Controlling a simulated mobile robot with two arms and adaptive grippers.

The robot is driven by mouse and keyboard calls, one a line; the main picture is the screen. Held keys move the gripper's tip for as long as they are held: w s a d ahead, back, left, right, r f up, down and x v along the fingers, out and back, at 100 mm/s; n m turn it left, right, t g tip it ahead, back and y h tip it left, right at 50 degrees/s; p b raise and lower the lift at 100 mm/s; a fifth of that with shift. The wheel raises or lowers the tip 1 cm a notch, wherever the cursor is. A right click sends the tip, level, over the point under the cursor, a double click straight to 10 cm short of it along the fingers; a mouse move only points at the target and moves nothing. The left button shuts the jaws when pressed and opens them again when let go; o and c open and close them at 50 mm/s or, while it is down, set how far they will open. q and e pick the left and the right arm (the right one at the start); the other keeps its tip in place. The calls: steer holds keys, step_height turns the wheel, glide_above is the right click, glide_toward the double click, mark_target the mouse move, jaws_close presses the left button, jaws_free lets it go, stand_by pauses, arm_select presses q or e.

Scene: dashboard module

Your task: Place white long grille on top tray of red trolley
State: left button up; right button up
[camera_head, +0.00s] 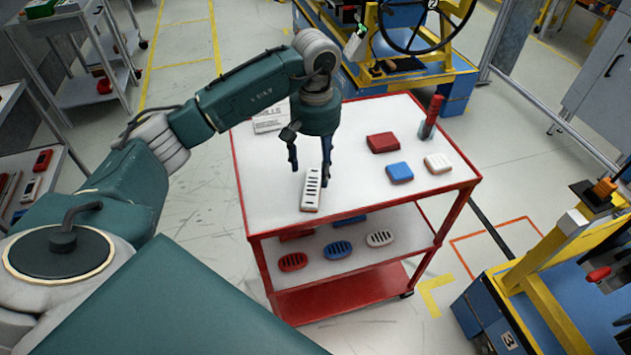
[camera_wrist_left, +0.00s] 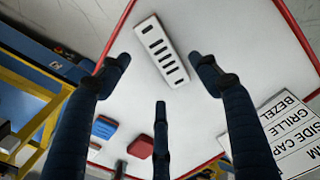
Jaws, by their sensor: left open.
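The white long grille (camera_head: 311,189) is a white bar with a row of dark slots. It lies on the top tray (camera_head: 270,215) of the red trolley, near the tray's front edge. It also shows in the left wrist view (camera_wrist_left: 161,50), lying flat and clear of the fingers. My left gripper (camera_head: 310,175) points down just above and behind the grille in the head view. Its fingers (camera_wrist_left: 160,85) are spread and hold nothing. My right gripper is in neither view.
On the top tray are a red block (camera_head: 383,142), a blue block (camera_head: 399,173), a white block (camera_head: 438,163), an upright red thing (camera_head: 431,118) and a label card (camera_head: 270,120). The lower shelf holds oval grilles (camera_head: 338,249). A blue-yellow station (camera_head: 510,310) stands at right.

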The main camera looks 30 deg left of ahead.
arm_select(q)
steer(key=shift+r+b, duration=0.5)
steer(key=shift+r, duration=2.25)
